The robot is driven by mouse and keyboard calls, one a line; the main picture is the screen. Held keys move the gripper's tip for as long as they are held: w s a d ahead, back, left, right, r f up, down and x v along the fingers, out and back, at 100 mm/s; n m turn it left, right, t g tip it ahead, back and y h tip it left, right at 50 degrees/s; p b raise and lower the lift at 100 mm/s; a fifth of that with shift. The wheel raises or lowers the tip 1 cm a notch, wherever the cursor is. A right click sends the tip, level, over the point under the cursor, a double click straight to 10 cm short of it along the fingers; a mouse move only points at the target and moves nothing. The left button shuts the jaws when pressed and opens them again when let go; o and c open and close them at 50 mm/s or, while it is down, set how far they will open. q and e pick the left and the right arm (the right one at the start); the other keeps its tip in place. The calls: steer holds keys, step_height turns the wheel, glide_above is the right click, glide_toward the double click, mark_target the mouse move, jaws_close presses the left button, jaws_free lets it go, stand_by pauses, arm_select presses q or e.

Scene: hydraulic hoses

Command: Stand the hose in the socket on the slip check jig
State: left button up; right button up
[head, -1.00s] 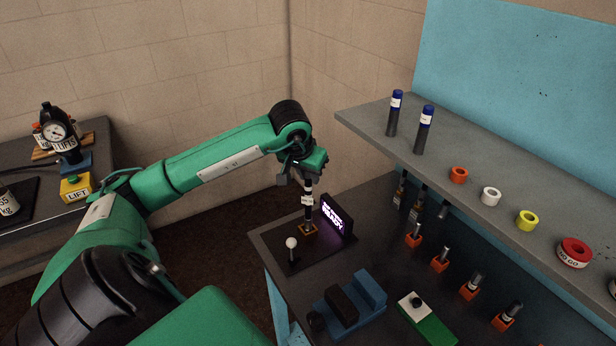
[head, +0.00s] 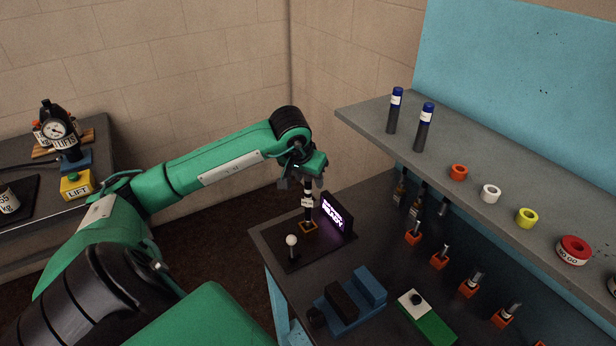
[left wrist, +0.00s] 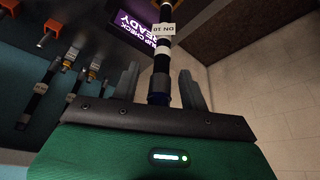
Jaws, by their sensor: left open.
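The hose (head: 307,203), black with white bands and a white tag, stands upright in the orange-rimmed socket (head: 309,227) of the slip check jig (head: 288,250). The jig has a dark plate, a white-knobbed lever (head: 291,241) and a lit screen (head: 334,213) ending in "READY". My left gripper (head: 305,182) is above the hose with its fingers open around the top end. In the left wrist view the hose (left wrist: 163,50) rises between the two spread fingers (left wrist: 158,88), apart from both. The socket is out of sight there. My right gripper is not in view.
A shelf (head: 450,165) with two blue-capped tubes and coloured rings overhangs the bench at right. Below it, several hoses and fittings sit in orange holders. A blue vise-like block (head: 350,300) and a green box (head: 426,318) are on the bench front.

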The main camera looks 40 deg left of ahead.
arm_select(q)
steer(key=shift+r, duration=0.45)
steer(key=b+v, duration=0.3)
steer(key=v, duration=0.8)
steer(key=shift+s, duration=0.3)
steer(key=shift+d+r, duration=0.1)
steer(key=shift+r, duration=0.05)
